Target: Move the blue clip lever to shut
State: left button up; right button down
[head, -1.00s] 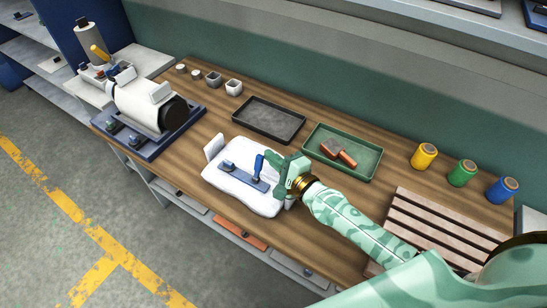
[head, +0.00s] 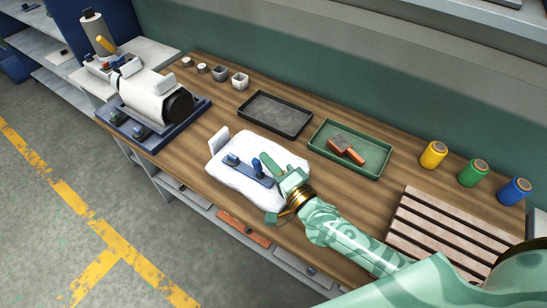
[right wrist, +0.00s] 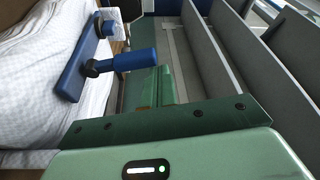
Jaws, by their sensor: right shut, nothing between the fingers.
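The blue clip lever (head: 257,165) stands up, tilted, from a dark blue base plate (head: 240,172) on a white padded cushion (head: 232,187). In the right wrist view the lever (right wrist: 136,59) reaches out from its pivot on the plate (right wrist: 76,62), beside my fingers. My right gripper (head: 271,166) is shut and empty, close on the right side of the lever. Its closed green fingers (right wrist: 152,88) lie just below the lever's handle in the right wrist view; I cannot tell whether they touch. My left gripper is not in view.
A black tray (head: 250,121) and a green tray (head: 376,173) with brown blocks (head: 346,149) lie behind the cushion. A slatted rack (head: 447,228) and coloured spools (head: 473,172) are at the right. A white machine (head: 145,98) stands at the left.

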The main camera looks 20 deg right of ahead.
jog(key=shift+s+a+f+n+y, duration=0.15)
jog(key=shift+s+a+n, duration=0.15)
jog(key=shift+n, duration=0.3)
jog(key=shift+s+a+f+n+y, duration=0.15)
jog(key=shift+a+n, duration=0.15)
jog(key=shift+n, duration=0.3)
jog(key=shift+s+a, duration=0.3)
jog(key=shift+a, duration=0.1)
jog(key=shift+s+f, duration=0.1)
